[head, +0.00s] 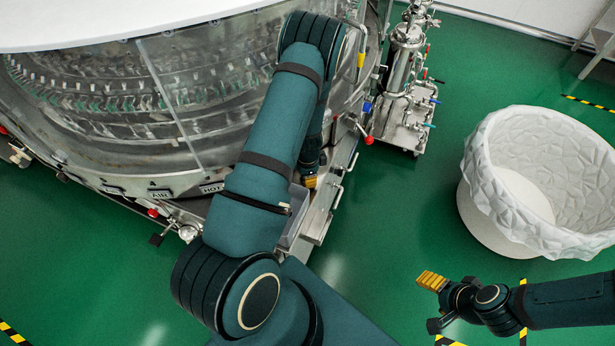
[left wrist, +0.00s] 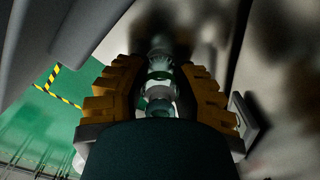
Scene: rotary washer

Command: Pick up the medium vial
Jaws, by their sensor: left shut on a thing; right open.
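The vial (left wrist: 159,88) is small, clear and pale, and shows in the left wrist view between the two yellow fingers of my left gripper (left wrist: 160,95). The gripper is shut on it. The lower part of the vial is hidden behind the dark gripper body. I cannot tell its size against other vials. In the head view only the yellow fingertips of my left gripper (head: 310,182) show, beside the washer's right edge, and the vial is hidden there. My right gripper (head: 432,304) is open and empty over the green floor at the lower right.
The large round washer (head: 190,100) with clear panels fills the upper left. A metal tray-like ledge (head: 318,222) juts from its side under my left arm. A steel valve stand (head: 405,85) stands behind. A white lined bin (head: 500,215) is at the right. Green floor lies open between.

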